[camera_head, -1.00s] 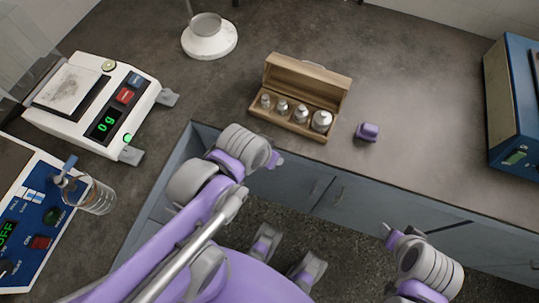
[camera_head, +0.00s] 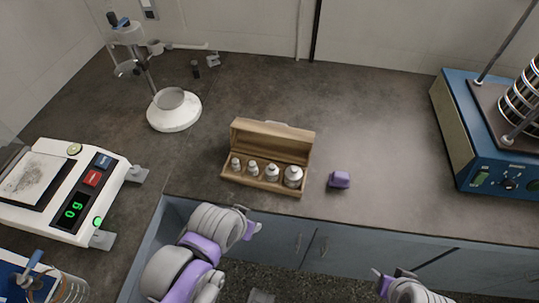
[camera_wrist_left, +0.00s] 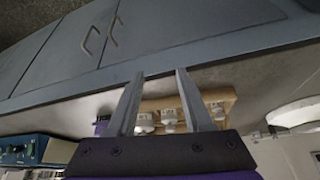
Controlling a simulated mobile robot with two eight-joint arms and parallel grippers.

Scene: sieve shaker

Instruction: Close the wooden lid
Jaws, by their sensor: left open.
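The wooden box (camera_head: 265,187) stands on the worktop with its wooden lid (camera_head: 272,142) raised open at the back. Several metal weights of rising size stand in it, the largest (camera_head: 293,176) at the right end. My left gripper (camera_head: 250,226) is just in front of the counter edge, near the box and apart from it. In the left wrist view its two fingers (camera_wrist_left: 158,95) are spread and empty, with the box (camera_wrist_left: 190,112) beyond them. My right gripper (camera_head: 392,276) is low at the bottom right, in front of the cabinets; its fingers are too small to judge.
A balance (camera_head: 65,200) stands at the left, a stand with a white base (camera_head: 174,112) behind, and a blue sieve shaker (camera_head: 470,135) at the right.

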